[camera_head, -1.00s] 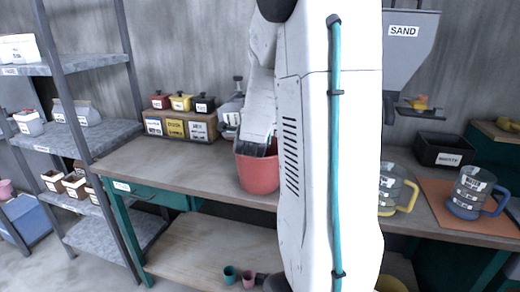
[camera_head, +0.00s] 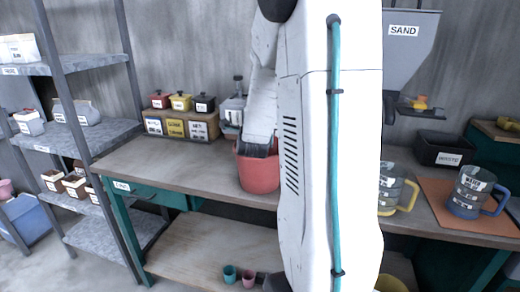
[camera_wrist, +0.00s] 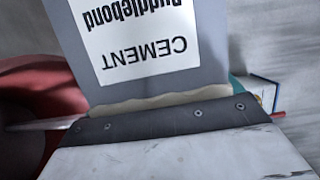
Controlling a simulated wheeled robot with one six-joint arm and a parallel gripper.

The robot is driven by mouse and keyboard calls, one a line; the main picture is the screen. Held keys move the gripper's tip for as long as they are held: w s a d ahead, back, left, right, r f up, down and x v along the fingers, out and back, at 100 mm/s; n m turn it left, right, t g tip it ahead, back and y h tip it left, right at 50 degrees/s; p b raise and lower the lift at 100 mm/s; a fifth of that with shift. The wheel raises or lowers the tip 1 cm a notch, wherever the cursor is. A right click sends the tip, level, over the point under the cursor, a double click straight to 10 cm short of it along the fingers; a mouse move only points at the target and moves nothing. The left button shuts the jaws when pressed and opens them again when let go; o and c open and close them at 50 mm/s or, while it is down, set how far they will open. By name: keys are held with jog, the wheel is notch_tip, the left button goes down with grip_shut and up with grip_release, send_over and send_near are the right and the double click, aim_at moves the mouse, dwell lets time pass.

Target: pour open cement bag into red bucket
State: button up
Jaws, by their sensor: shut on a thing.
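The red bucket (camera_head: 258,174) stands on the workbench in the head view, partly behind my white arm. My gripper (camera_head: 255,149) is at the bucket's mouth. In the wrist view my gripper (camera_wrist: 165,122) is a dark bar shut on the grey cement bag (camera_wrist: 210,75). The bag's white CEMENT label reads upside down there, and a pale, ragged edge shows along the bar. The red bucket also shows in the wrist view (camera_wrist: 40,105), at the left behind the bag. In the head view I cannot make out the bag. The bucket's inside is hidden.
Small red, yellow and black pots (camera_head: 180,102) stand on a labelled wooden box (camera_head: 180,126) behind the bucket. A sand hopper (camera_head: 408,60), a black waste bin (camera_head: 440,150) and measuring jugs (camera_head: 470,192) are to the right. The bench's left part (camera_head: 150,163) is clear.

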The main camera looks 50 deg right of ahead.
jog(key=shift+s+d+r+m+t+h, duration=0.15)
jog(key=shift+s+m+h, duration=0.2)
jog(key=shift+m, duration=0.55)
jog(key=shift+s+d+r+m+t+h, duration=0.15)
jog(key=shift+s+m+h, duration=0.2)
jog(key=shift+m, duration=0.55)
dwell(1.1)
jog(key=shift+p, duration=0.35)
dwell(1.4)
